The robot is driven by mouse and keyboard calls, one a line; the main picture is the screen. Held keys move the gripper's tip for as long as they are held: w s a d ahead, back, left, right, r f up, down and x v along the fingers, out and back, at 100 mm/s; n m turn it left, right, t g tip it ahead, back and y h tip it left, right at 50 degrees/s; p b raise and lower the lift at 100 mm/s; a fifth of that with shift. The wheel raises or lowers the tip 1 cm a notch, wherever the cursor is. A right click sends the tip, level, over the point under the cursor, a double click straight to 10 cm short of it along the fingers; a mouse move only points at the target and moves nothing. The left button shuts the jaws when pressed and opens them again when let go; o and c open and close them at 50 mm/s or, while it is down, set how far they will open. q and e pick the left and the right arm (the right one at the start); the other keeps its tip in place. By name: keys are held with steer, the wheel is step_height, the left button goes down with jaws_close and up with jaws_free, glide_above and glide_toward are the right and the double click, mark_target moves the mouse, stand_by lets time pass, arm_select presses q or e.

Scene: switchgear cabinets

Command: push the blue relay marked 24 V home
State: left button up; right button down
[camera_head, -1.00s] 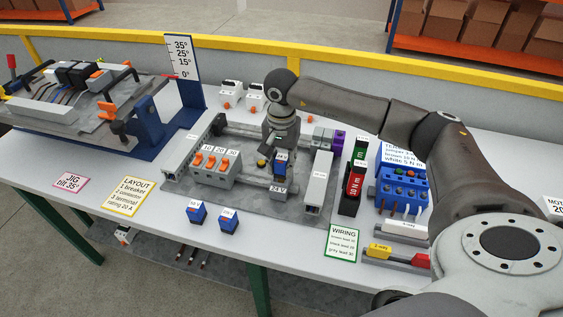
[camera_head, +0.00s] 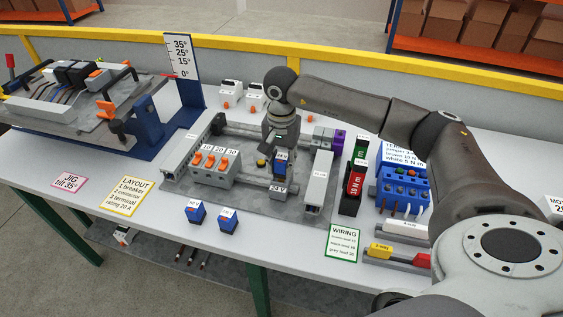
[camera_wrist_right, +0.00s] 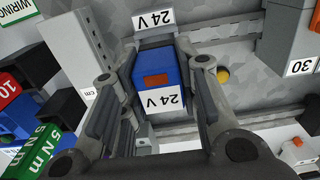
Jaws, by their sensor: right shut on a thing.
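The blue relay marked 24 V (camera_wrist_right: 157,73) sits between the two fingers of my right gripper (camera_wrist_right: 162,62), which are shut on it. Its white label faces the wrist camera. A grey socket with its own 24 V label (camera_wrist_right: 153,19) shows just beyond the relay. In the head view my right gripper (camera_head: 281,158) points down over the rail, with the relay (camera_head: 281,170) partly hidden by the fingers, above the socket (camera_head: 278,188). I cannot tell how deep the relay sits in the socket. My left gripper is not in view.
Grey breakers with orange levers (camera_head: 212,165) stand left of the gripper, and a grey duct (camera_head: 317,182) stands to the right. Two more blue relays (camera_head: 196,211) (camera_head: 229,220) lie at the table's front. Red and green torque tools (camera_head: 355,180) stand further right.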

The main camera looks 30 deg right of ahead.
steer(key=shift+s+f+b, duration=0.1)
steer(key=shift+f+b, duration=1)
steer(key=shift+f, duration=0.15)
stand_by(0.3)
steer(key=c, duration=1)
jaws_free()
steer(key=shift+r, duration=0.15)
step_height(320, 180, up, 12)
steer(key=shift+f, duration=0.1)
steer(key=shift+f, duration=0.1)
